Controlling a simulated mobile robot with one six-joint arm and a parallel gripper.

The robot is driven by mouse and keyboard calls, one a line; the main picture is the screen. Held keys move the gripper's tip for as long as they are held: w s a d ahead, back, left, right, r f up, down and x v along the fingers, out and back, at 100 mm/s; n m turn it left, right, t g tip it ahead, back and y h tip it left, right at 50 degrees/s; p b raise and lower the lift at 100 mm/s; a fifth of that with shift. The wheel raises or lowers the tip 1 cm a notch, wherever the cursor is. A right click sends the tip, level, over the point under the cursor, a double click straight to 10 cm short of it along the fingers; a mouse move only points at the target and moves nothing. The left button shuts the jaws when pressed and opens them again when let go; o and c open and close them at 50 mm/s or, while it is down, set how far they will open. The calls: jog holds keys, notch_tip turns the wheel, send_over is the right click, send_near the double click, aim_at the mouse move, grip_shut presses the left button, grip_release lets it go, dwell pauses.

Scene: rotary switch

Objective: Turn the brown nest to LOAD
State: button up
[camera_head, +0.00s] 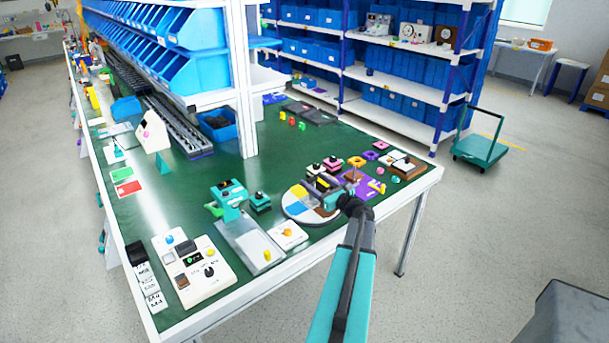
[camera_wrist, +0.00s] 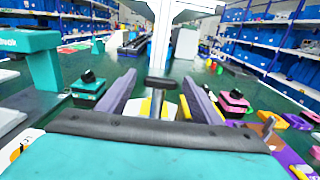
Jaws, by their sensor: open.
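A round dial (camera_head: 297,207) with white, blue, yellow and brown sectors lies near the front edge of the green bench. Its brown sector (camera_head: 326,211) is at the lower right of the dial, partly covered by my arm. My gripper (camera_head: 324,184) is over the dial and hides part of it. In the wrist view, a dark T-shaped handle (camera_wrist: 160,81) on a pale shaft stands between my two open, purple-grey fingers. I cannot tell whether they touch it. Some yellow (camera_wrist: 147,106) shows below it. I cannot read a LOAD mark.
A teal press-like device (camera_head: 229,196) and a small teal block with a black knob (camera_head: 260,202) stand to the left. Pink and yellow knobbed pieces (camera_head: 333,163) sit behind the dial. A white shelf post (camera_head: 245,90) rises from the bench.

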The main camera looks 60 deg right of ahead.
jog(key=shift+p+x, duration=0.8)
jog(key=shift+x, duration=2.25)
